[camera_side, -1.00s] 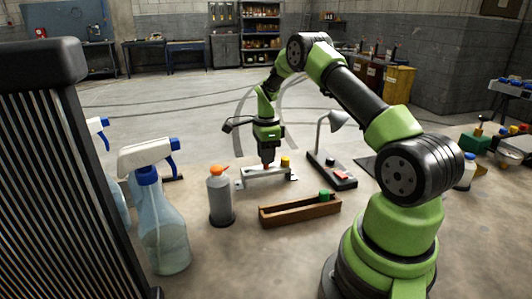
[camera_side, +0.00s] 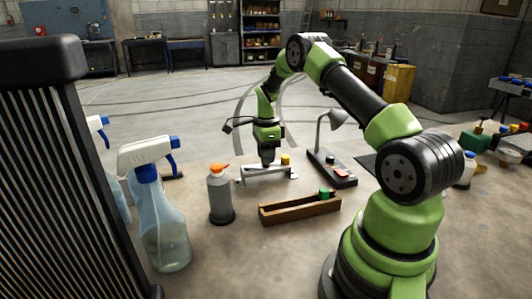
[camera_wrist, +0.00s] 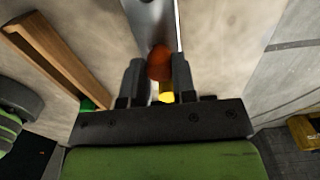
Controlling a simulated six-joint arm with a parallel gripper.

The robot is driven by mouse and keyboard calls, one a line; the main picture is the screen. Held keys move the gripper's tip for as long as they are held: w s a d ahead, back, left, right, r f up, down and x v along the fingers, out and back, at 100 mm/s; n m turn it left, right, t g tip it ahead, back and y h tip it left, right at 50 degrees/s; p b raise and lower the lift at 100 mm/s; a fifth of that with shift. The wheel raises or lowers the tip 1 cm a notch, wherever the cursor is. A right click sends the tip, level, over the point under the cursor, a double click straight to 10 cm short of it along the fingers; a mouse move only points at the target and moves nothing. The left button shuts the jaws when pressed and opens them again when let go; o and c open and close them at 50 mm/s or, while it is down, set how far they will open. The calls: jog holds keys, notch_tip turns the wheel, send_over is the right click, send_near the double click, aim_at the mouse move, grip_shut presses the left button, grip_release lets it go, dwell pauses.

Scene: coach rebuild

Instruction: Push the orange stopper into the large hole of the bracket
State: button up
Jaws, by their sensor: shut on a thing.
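The metal bracket (camera_side: 256,175) stands on the bench below my gripper (camera_side: 267,164) in the side view, and it runs up the middle of the wrist view (camera_wrist: 152,22). My gripper is shut on the orange stopper (camera_wrist: 160,63), which shows between the two fingers in the wrist view. In the side view the stopper is hidden at the fingertips, which are down at the bracket's top. I cannot tell how deep the stopper sits in a hole. A yellow stopper (camera_side: 286,159) stands at the bracket's right end.
A wooden tray (camera_side: 300,210) with a green stopper (camera_side: 324,193) lies in front of the bracket. A grey bottle with an orange cap (camera_side: 220,195) and a spray bottle (camera_side: 163,225) stand to the left. A lamp on a dark base (camera_side: 333,170) stands to the right.

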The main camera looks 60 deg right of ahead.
jog(key=shift+f, duration=0.2)
jog(key=o, duration=1.4)
jog(key=shift+o, duration=0.2)
jog(key=shift+r, duration=0.1)
jog(key=shift+r, duration=2.95)
jog(key=shift+c, duration=0.5)
